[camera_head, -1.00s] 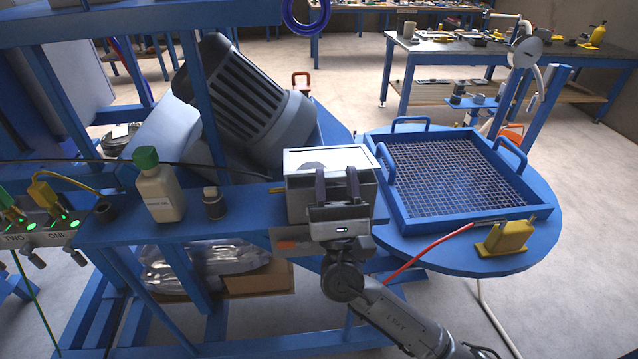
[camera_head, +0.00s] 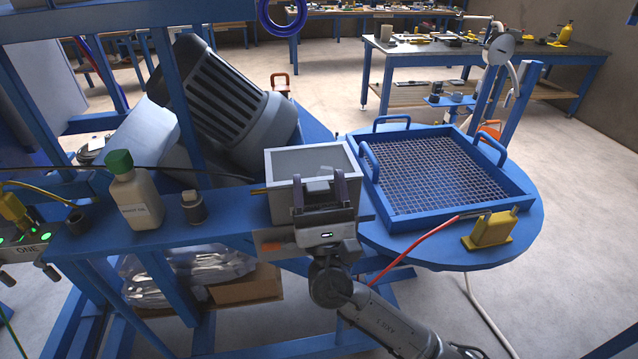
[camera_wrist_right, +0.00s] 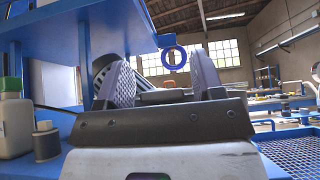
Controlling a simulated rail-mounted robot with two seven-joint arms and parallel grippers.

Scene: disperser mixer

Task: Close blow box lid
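The blow box, a pale grey box (camera_head: 283,208), stands on the blue bench ledge in the head view. Its top shows a pale rim around a plain grey surface (camera_head: 300,160). I cannot tell for sure whether this is the lid lying flat or the box's inside. My right gripper (camera_head: 319,180) is in front of the box's front side, fingers pointing up and apart, overlapping the box's front edge. Whether it touches the box is unclear. In the right wrist view the two padded fingers (camera_wrist_right: 160,78) stand apart with nothing clearly held between them. My left gripper is out of view.
A green-capped bottle (camera_head: 134,192) and a small dark jar (camera_head: 194,207) stand left of the box. A blue mesh tray (camera_head: 435,170) and a yellow block (camera_head: 487,232) lie on the round blue table at right.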

